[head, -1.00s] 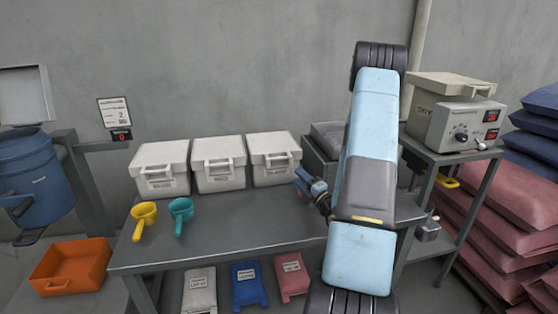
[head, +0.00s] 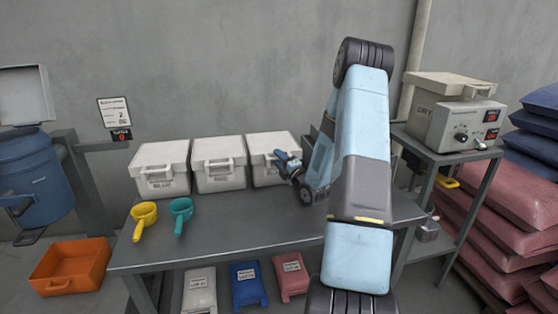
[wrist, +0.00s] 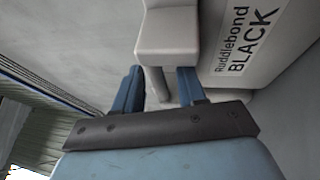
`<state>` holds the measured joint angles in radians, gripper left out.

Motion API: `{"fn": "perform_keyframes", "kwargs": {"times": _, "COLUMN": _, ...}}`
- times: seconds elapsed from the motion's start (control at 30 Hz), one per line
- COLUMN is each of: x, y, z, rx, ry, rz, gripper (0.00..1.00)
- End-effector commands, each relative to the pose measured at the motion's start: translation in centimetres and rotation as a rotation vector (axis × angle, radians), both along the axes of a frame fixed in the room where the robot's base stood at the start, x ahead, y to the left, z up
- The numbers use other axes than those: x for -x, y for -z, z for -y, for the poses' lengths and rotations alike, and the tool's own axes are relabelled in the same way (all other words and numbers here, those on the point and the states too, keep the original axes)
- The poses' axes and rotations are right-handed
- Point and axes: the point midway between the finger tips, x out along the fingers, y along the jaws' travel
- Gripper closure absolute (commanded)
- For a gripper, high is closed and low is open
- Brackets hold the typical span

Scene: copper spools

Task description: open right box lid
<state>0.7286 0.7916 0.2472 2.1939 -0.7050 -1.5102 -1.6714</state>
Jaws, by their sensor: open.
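The right box (head: 262,174) is the rightmost of three white lidded boxes at the back of the table. Its lid (head: 268,141) is closed. My gripper (head: 280,156) is at the front right of this box, by the lid's edge, and partly covers its front. In the wrist view my gripper's two blue fingers (wrist: 158,88) are open. A pale handle (wrist: 166,38) lies just at the fingertips, with part of it between them. I cannot tell whether the fingers touch it. The box front (wrist: 240,50) there reads "Ruddlebond BLACK".
The middle box (head: 219,179) and left box (head: 160,185) stand close by on the left, lids closed. A yellow scoop (head: 144,215) and a teal scoop (head: 180,210) lie at the table's left. The table's front middle (head: 240,230) is clear. A DRY-marked machine (head: 455,120) stands right.

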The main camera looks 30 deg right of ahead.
Motion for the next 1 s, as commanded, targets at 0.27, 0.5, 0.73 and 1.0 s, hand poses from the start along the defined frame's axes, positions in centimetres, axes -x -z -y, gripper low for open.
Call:
{"fn": "perform_keyframes", "kwargs": {"times": 0.27, "x": -0.24, "y": -0.02, "z": -0.04, "rx": 0.000, "ry": 0.000, "rz": -0.001, "gripper": 0.60}}
{"fn": "perform_keyframes", "kwargs": {"times": 0.5, "x": -0.22, "y": -0.02, "z": -0.04, "rx": 0.000, "ry": 0.000, "rz": -0.001, "gripper": 0.78}}
{"fn": "perform_keyframes", "kwargs": {"times": 0.73, "x": -0.21, "y": 0.02, "z": -0.03, "rx": -0.001, "ry": 0.000, "rz": -0.002, "gripper": 1.00}}
{"fn": "perform_keyframes", "kwargs": {"times": 1.0, "x": -0.19, "y": 0.07, "z": -0.03, "rx": -0.001, "ry": 0.000, "rz": -0.003, "gripper": 1.00}}
